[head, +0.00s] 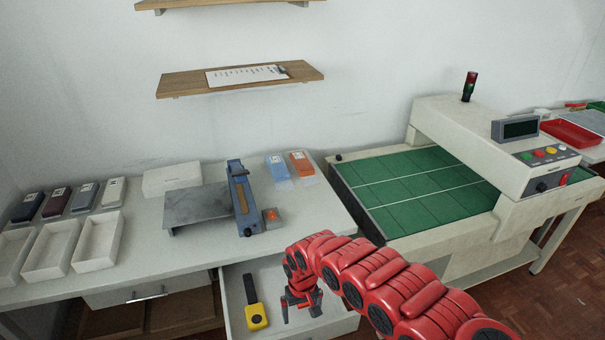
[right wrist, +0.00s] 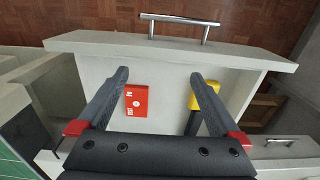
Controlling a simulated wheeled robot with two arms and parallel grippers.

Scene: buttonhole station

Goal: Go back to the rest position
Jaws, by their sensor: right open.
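My right gripper (head: 302,304) hangs over the open drawer (head: 335,327) below the white table, with its fingers pointing down. In the right wrist view its two dark fingers (right wrist: 160,77) are spread wide apart with nothing held between them. A red box with white marks (right wrist: 136,100) lies in the drawer and shows between the fingers. It is hidden behind the gripper in the head view. A yellow device with a black strap-like end (head: 256,312) lies in the drawer left of the gripper; its yellow part shows by the right finger (right wrist: 207,94). My left gripper is not in view.
On the table (head: 130,268) stand a blue lever press (head: 240,198), a grey plate (head: 200,207), white trays (head: 97,241) and several coloured packs. A machine with a green bed (head: 415,185) stands at the right. The drawer front (right wrist: 170,48) sticks out over the floor.

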